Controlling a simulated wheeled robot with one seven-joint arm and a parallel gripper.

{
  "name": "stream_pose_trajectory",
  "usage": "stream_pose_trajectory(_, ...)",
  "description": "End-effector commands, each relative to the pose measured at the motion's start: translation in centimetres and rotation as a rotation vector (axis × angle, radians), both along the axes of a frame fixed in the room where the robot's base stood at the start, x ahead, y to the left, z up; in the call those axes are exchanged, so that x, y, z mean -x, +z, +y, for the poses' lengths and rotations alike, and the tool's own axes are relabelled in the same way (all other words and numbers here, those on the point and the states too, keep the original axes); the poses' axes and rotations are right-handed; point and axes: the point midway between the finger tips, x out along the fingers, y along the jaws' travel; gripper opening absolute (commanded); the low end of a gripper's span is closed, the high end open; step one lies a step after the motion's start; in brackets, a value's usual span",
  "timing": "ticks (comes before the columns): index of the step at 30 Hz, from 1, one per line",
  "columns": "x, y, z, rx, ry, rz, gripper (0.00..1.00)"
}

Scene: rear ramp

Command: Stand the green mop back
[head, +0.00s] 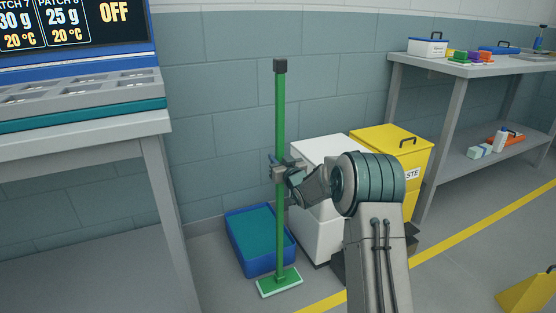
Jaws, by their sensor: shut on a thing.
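The green mop (280,120) stands upright in the middle of the head view. Its long green pole has a dark cap at the top, and its flat green head (279,282) is low, at the floor in front of a blue tub. I cannot tell whether the head touches the floor. My gripper (280,170) is shut on the pole at about mid-height, reaching in from the right. The jaws hide a short part of the pole.
A blue tub (234,254) stands just behind the mop head. A white bin (312,222) and a yellow waste bin (412,148) stand to the right, partly behind my arm. Grey tables stand at left (130,128) and right (478,68). A yellow line (480,230) crosses the floor.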

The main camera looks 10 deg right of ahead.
Motion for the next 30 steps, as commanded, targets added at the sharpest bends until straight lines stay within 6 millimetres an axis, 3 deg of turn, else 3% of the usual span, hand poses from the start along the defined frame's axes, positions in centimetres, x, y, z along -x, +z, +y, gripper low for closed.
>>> stream_pose_trajectory(30,-0.04,-0.67,0.02,-0.002,0.000,-0.008,0.00)
